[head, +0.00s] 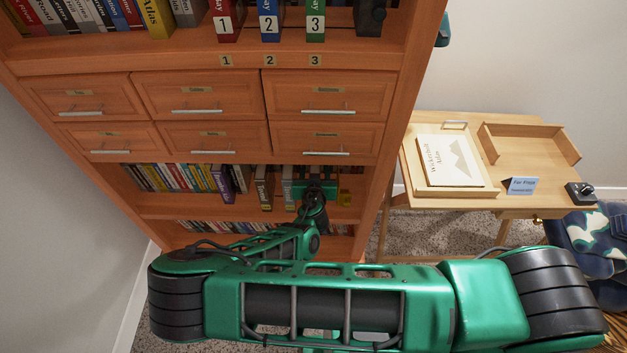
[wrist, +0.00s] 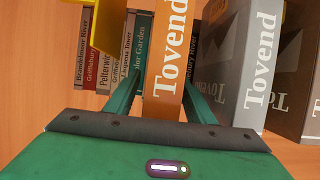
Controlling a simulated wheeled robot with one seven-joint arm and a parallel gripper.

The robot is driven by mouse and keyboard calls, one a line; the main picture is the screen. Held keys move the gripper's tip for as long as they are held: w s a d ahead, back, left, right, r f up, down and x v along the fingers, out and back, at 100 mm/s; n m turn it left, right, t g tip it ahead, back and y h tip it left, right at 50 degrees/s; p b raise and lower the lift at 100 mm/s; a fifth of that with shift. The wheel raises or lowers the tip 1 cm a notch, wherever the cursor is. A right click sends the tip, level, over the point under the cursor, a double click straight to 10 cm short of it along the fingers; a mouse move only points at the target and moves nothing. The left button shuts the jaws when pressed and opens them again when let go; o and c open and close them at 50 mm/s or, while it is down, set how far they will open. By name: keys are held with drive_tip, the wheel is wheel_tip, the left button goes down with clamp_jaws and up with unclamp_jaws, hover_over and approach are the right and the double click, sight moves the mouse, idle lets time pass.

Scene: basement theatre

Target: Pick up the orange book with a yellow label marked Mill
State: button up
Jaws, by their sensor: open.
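An orange book (wrist: 172,50) stands upright in the wrist view, its spine lettered "Tovend" in white. No yellow label and no word Mill can be read on it. My gripper (wrist: 163,88) is open, with one green finger on each side of the orange spine. I cannot tell whether the fingers touch it. In the head view my gripper (head: 316,188) is at the lower bookshelf, and it hides the orange book there.
A grey "Tovend" book (wrist: 255,60) stands close right of the orange one. Several thinner books, including "Color Garden" (wrist: 138,50), stand to its left. A yellow object (wrist: 108,25) juts in at upper left. Drawers (head: 312,95) overhang the shelf; a wooden desk (head: 480,204) stands at right.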

drive_tip(key=shift+w+f, duration=0.15)
drive_tip(key=shift+w, duration=0.1)
drive_tip(key=shift+c, duration=0.7)
clamp_jaws()
